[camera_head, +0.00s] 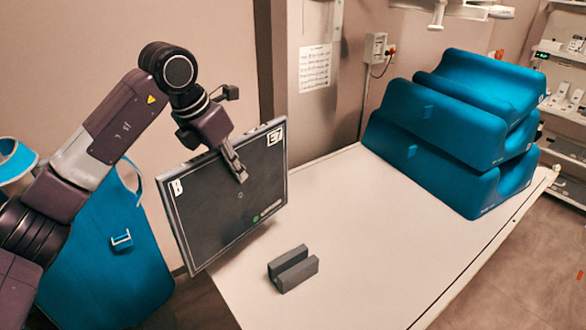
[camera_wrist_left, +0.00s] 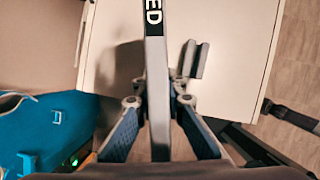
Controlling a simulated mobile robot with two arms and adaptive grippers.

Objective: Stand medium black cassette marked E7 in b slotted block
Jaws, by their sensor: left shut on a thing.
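The black cassette (camera_head: 226,205) is a flat dark panel with a pale frame, a white E7 label at its top right corner and a B mark at its left. My left gripper (camera_head: 238,170) is shut on its upper edge and holds it upright. In the left wrist view the fingers (camera_wrist_left: 157,103) sit on both sides of the cassette's thin edge (camera_wrist_left: 155,70). The grey slotted block (camera_head: 293,272) lies on the table just right of the cassette's lower edge, apart from it in the picture, its slot empty. It also shows in the left wrist view (camera_wrist_left: 203,60). No letter is readable on the block. My right gripper is out of view.
The white table (camera_head: 370,235) is clear around the block. Stacked blue foam cushions (camera_head: 440,150) fill its far end. A blue apron (camera_head: 100,260) hangs at the left by the wall. Shelves (camera_head: 565,110) stand at the far right.

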